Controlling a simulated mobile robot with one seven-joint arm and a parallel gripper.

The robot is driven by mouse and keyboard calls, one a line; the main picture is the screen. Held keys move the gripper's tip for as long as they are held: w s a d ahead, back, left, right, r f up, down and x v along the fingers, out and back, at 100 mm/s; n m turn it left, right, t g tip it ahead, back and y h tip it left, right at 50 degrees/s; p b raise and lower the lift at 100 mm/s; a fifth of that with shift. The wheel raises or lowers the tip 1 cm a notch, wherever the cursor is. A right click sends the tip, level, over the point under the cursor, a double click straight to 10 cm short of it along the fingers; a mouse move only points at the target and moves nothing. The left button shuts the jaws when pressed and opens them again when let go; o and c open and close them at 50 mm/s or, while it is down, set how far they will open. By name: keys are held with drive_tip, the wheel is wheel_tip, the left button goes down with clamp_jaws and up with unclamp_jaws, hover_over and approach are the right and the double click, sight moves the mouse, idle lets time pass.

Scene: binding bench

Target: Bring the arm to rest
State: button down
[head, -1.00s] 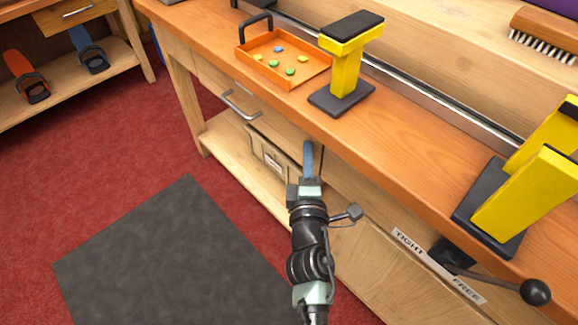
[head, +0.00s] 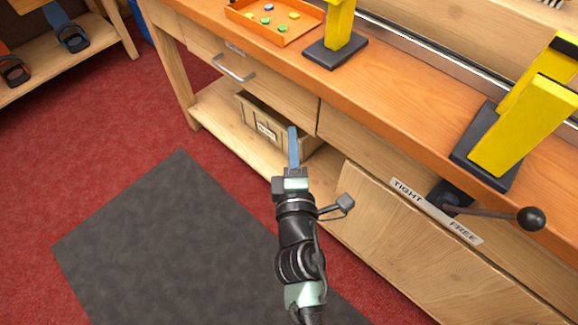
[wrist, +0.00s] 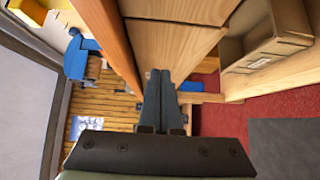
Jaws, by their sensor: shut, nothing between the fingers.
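My gripper (head: 293,150) is in the head view, in front of the workbench and below its top edge. Its blue-grey fingers are together with nothing between them. It points away from me toward the open lower part of the bench, in front of a box on the low shelf. In the wrist view my gripper (wrist: 160,85) shows its two fingers side by side, shut and empty. I cannot tell whether the fingertips touch the bench.
The workbench (head: 385,110) bears an orange tray (head: 285,38) with several counters and yellow stands (head: 525,120). A lever (head: 490,213) sticks out beside the TIGHT/FREE label. A storage box (head: 262,122) sits on the low shelf. Red carpet and a grey mat (head: 170,240) lie clear at left.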

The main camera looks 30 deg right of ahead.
drive_tip(key=shift+b+v, duration=0.4)
drive_tip(key=shift+v, duration=2.15)
drive_tip(key=shift+a, duration=0.1)
drive_tip(key=w+a+r+m+t, duration=0.2)
drive_tip(key=w+r+m, duration=0.15)
drive_tip(key=r, duration=0.95)
drive_tip(key=w+a+r+m+t, duration=0.25)
drive_tip(key=r+m, duration=0.25)
drive_tip(key=r, duration=0.8)
drive_tip(key=s+a+r+m+t+y, duration=0.2)
drive_tip(key=s+a+r+y, duration=0.15)
drive_tip(key=r, duration=0.55)
drive_tip(key=s+a+r+m+t+y, duration=0.1)
drive_tip(key=s+a+r+t+y, duration=0.15)
drive_tip(key=a+r, duration=0.4)
drive_tip(key=s+a+r+m+t+y, duration=0.2)
drive_tip(key=s+r, duration=0.2)
drive_tip(key=r, duration=0.6)
wheel_tip(320, 180, up, 32)
drive_tip(key=p, duration=3.3)
drive_tip(key=shift+w, duration=0.35)
drive_tip(key=shift+n, duration=0.25)
